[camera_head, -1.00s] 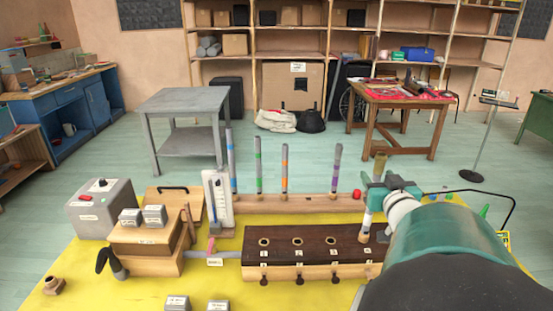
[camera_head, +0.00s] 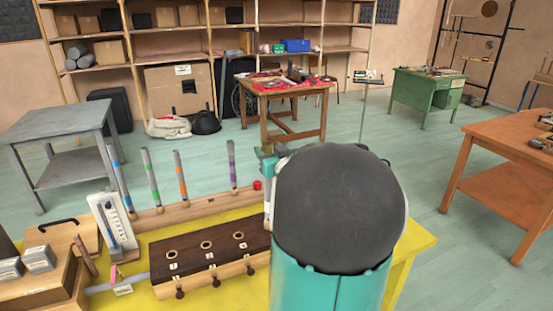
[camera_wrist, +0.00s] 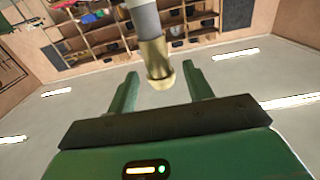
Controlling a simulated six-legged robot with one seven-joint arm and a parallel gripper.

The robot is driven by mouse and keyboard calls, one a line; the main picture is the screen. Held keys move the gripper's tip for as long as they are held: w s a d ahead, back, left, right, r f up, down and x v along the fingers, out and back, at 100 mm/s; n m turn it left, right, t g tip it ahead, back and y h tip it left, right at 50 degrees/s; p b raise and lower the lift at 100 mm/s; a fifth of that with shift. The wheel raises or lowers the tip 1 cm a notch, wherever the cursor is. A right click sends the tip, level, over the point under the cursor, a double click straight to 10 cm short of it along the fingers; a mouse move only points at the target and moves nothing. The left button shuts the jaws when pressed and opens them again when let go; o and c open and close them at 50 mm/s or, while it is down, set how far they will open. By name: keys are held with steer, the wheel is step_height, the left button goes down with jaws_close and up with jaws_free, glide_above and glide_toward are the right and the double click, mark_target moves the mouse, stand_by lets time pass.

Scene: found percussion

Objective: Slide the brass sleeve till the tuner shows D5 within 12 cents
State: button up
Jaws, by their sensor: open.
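The brass sleeve (camera_wrist: 158,62) shows in the wrist view around the end of a grey-white pipe (camera_wrist: 144,20). My gripper (camera_wrist: 160,72) is open, with one green finger on each side of the sleeve and visible gaps on both sides. In the head view, my own arm covers much of the right end of the dark wooden block (camera_head: 205,261), and the sleeve cannot be made out clearly. A small part of the pipe (camera_head: 268,198) shows beside my arm. No readable tuner display is in view.
A white gauge (camera_head: 113,226) stands left of the dark block. Several upright banded tubes stand in a wooden rail (camera_head: 205,210) behind it. The yellow tabletop (camera_head: 415,242) is clear at right. An orange table (camera_head: 500,140) stands farther right.

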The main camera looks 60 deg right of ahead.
steer(key=shift+x, duration=1.15)
steer(key=c, duration=1)
steer(key=shift+c, duration=0.2)
steer(key=shift+f, duration=0.45)
steer(key=o, duration=1)
steer(key=shift+s+a, duration=0.1)
